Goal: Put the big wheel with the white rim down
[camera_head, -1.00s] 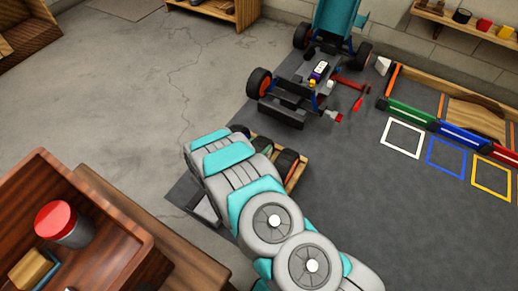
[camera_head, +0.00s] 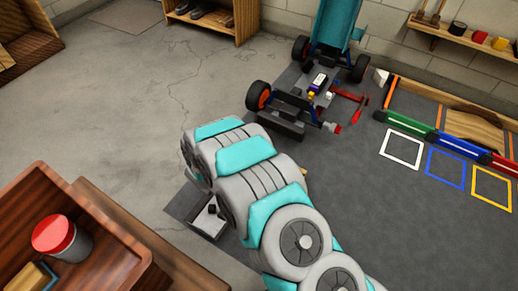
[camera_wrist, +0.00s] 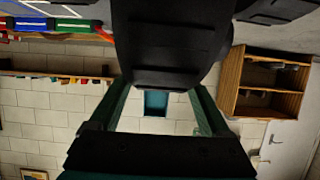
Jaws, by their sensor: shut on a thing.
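In the wrist view, a big black tyre (camera_wrist: 165,50) fills the top middle, between the two dark green fingers of my gripper (camera_wrist: 160,90). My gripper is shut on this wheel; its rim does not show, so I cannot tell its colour. The wall behind shows below the tyre, and no surface is seen touching it. In the head view, my own grey and teal arm hides the gripper and the held wheel.
The teal car (camera_head: 312,85) with orange-rimmed wheels stands at the back on the dark mat (camera_head: 370,215). White (camera_head: 402,149), blue (camera_head: 445,170) and yellow (camera_head: 491,188) squares lie to the right. A small grey tray (camera_head: 205,222) is left of my arm; a wooden box (camera_head: 95,200) is lower left.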

